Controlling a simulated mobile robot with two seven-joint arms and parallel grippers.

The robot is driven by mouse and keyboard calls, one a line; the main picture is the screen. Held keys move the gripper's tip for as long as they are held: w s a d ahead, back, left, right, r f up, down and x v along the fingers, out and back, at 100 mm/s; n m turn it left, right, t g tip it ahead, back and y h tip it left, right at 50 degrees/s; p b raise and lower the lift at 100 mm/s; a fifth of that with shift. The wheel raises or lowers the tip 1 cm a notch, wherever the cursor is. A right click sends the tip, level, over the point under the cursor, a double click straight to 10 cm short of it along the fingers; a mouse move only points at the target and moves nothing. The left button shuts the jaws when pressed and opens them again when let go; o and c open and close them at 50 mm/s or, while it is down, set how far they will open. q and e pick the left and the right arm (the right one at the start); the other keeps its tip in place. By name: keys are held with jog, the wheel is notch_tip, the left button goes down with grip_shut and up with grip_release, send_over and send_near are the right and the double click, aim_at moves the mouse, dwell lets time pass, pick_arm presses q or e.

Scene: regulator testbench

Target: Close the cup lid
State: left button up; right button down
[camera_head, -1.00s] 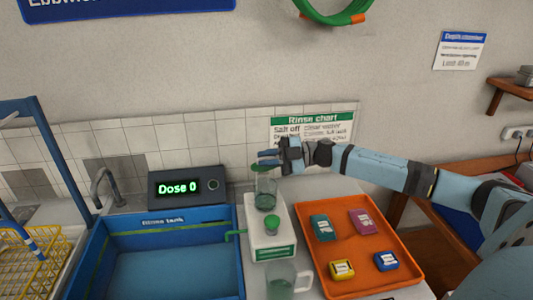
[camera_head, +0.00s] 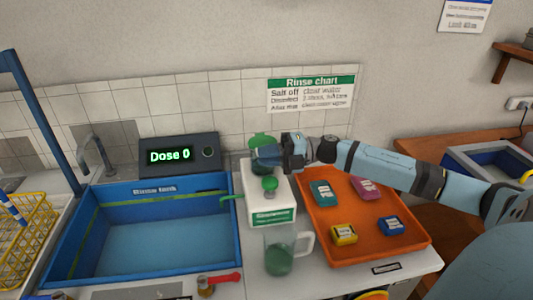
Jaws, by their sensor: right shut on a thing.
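The cup (camera_head: 264,169) is clear with green in it and stands at the back of the white dosing unit, partly hidden by my gripper. Its green lid (camera_head: 262,138) shows tilted up at the cup's top, just above and behind my fingers. My right gripper (camera_head: 268,153) comes in from the right and is shut at the lid and rim. The fingers hide the exact contact, but the lid seems to be the held thing. My left gripper is not in view.
The white dosing unit (camera_head: 254,198) has a green knob (camera_head: 270,184). A glass mug (camera_head: 279,258) with green liquid stands in front. An orange tray (camera_head: 365,255) with several small boxes lies right. The blue rinse tank (camera_head: 150,240) and display (camera_head: 180,155) are left.

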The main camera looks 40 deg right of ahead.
jog(key=shift+f, duration=0.5)
jog(key=c, duration=1.2)
grip_release()
jog(key=shift+f, duration=0.1)
jog(key=v, duration=1.4)
jog(key=shift+w, duration=0.1)
